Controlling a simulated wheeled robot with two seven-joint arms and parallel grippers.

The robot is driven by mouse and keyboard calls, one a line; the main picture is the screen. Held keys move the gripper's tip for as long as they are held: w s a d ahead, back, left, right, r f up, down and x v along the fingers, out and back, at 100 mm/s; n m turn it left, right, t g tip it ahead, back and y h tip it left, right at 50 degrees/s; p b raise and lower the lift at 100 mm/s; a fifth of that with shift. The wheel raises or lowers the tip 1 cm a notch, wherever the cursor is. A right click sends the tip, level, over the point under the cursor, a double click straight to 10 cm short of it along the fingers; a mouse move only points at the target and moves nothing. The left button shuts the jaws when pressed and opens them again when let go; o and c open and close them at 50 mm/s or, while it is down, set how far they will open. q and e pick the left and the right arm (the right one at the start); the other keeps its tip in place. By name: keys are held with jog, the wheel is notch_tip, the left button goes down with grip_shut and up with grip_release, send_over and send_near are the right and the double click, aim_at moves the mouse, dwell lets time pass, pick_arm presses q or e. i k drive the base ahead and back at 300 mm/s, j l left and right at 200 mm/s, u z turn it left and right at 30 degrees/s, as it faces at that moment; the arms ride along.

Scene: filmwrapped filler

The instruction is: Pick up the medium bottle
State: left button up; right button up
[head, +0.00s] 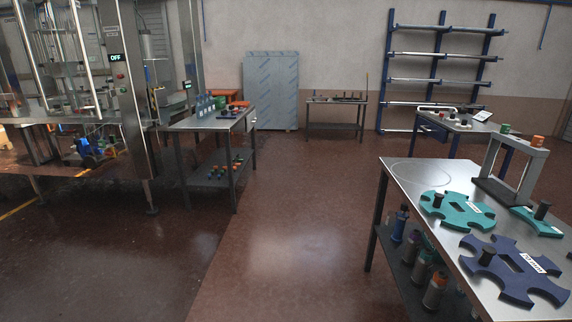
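Several clear bluish bottles (201,106) stand upright on the steel table (192,124) at centre left. More bottles (421,268) stand on the shelf under the right-hand table, partly hidden by its top. I cannot tell from here which bottle is the medium one. Neither of my grippers is in view.
The near right table (400,178) bears a teal star-shaped plate (457,211), a dark blue one (513,268) and a grey frame (516,165). A filling machine (118,90) stands at left. A cabinet (271,90) and rack stand behind. The middle floor is clear.

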aim_at(199, 116)
jog(key=i, duration=2.75)
jog(key=i+l, duration=0.1)
jog(key=i, duration=1.25)
jog(key=i+u, duration=0.1)
jog(key=i, duration=1.3)
